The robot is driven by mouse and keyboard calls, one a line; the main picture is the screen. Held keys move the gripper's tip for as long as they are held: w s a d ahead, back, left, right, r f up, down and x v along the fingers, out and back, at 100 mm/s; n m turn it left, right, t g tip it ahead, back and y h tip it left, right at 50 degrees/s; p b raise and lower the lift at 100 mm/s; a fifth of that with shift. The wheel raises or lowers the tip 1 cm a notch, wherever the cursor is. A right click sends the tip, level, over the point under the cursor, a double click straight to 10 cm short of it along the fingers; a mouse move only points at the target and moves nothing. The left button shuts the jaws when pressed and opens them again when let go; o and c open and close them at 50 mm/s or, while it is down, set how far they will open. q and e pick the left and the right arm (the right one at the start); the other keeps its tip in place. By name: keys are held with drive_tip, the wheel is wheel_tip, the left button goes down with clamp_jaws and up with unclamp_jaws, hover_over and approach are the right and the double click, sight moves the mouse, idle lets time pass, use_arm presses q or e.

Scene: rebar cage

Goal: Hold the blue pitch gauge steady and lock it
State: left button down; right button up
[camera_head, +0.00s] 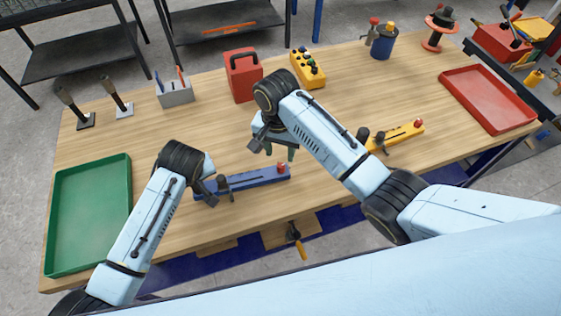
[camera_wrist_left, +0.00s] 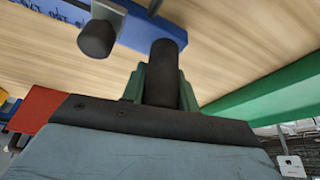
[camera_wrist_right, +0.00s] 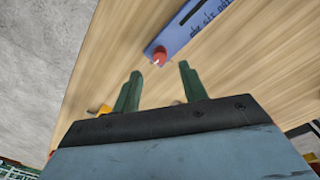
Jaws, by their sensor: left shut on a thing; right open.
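The blue pitch gauge (camera_head: 255,180) lies on the wooden table, a long bar with a red knob (camera_head: 283,168) at its right end and a dark upright part (camera_head: 223,183) near its left end. My left gripper (camera_wrist_left: 163,85) is shut on a black cylindrical handle (camera_wrist_left: 165,62) at the gauge's left end. A second black knob (camera_wrist_left: 97,39) sits beside it on a grey slider. My right gripper (camera_head: 279,150) is open and empty above the table, just behind the red knob. In the right wrist view the red knob (camera_wrist_right: 159,57) lies beyond the open fingers.
A yellow gauge (camera_head: 405,132) lies right of my right arm. A green tray (camera_head: 90,215) is at the left, a red tray (camera_head: 487,98) at the right. A red box (camera_head: 243,76) and yellow button box (camera_head: 307,68) stand behind. A yellow-handled tool (camera_head: 298,243) is at the front edge.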

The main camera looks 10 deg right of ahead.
sight(280, 165)
wheel_tip(280, 165, down, 6)
drive_tip(key=shift+c, duration=0.4)
drive_tip(key=shift+d, duration=0.1)
clamp_jaws()
